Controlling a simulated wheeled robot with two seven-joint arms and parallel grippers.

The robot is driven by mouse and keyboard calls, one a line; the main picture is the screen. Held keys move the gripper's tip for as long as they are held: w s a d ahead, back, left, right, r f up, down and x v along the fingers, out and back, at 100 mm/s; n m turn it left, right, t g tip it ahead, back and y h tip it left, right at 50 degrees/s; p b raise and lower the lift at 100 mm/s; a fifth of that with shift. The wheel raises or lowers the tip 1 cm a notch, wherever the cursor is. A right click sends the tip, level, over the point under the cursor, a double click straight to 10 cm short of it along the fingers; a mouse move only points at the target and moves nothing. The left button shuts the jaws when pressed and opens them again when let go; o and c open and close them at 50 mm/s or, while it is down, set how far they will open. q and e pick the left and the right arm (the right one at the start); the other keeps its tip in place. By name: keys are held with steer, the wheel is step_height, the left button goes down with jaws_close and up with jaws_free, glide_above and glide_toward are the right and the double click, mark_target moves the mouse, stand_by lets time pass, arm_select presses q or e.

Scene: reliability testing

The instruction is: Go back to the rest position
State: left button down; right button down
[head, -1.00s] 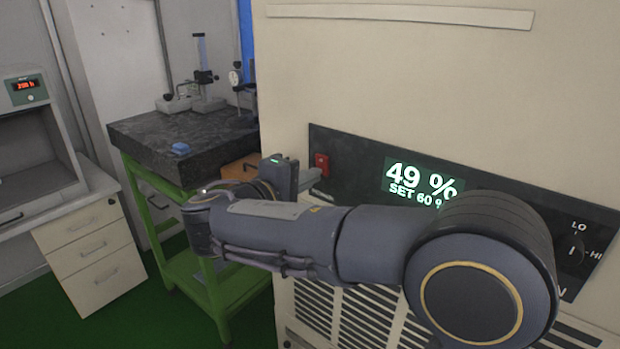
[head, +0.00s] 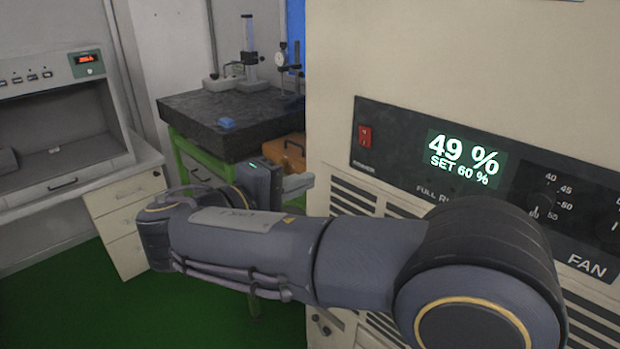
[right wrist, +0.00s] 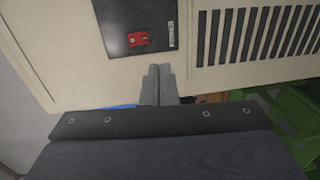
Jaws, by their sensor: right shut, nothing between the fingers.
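My right arm reaches in from the lower right in the head view, in front of the beige cabinet (head: 440,60). My right gripper (head: 300,184) is at the arm's far end, left of the cabinet's dark control panel. In the right wrist view its two grey fingers (right wrist: 160,84) are pressed together with nothing between them. They point toward the beige front, just below the panel's red switch (right wrist: 138,39). The switch also shows in the head view (head: 365,136), apart from the gripper. The display (head: 465,158) reads 49 % and SET 60 %. My left gripper is not in view.
A dark stone plate (head: 215,118) on a green stand carries gauges and a small blue object (head: 227,123). An orange-brown box (head: 290,152) is beneath. A white bench with drawers (head: 125,195) and a hood (head: 60,120) stand at left. Green floor (head: 60,290) is open at lower left.

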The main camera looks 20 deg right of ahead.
stand_by(0.4)
steer(key=s+d+f+g+y, duration=0.2)
steer(key=s+d+f+y, duration=0.2)
steer(key=d+f, duration=0.3)
steer(key=s+d+f+g+y, duration=0.3)
steer(key=s+d+f+y, duration=0.15)
steer(key=f, duration=0.35)
steer(key=s+a+f+m+t+y, duration=0.4)
steer(key=s+a+f+m+y, duration=0.2)
steer(key=s+a+y, duration=0.2)
steer(key=s+y, duration=0.2)
steer(key=s, duration=0.2)
steer(key=shift+a+f+y, duration=0.15)
steer(key=shift+f+y, duration=0.2)
steer(key=shift+f, duration=0.05)
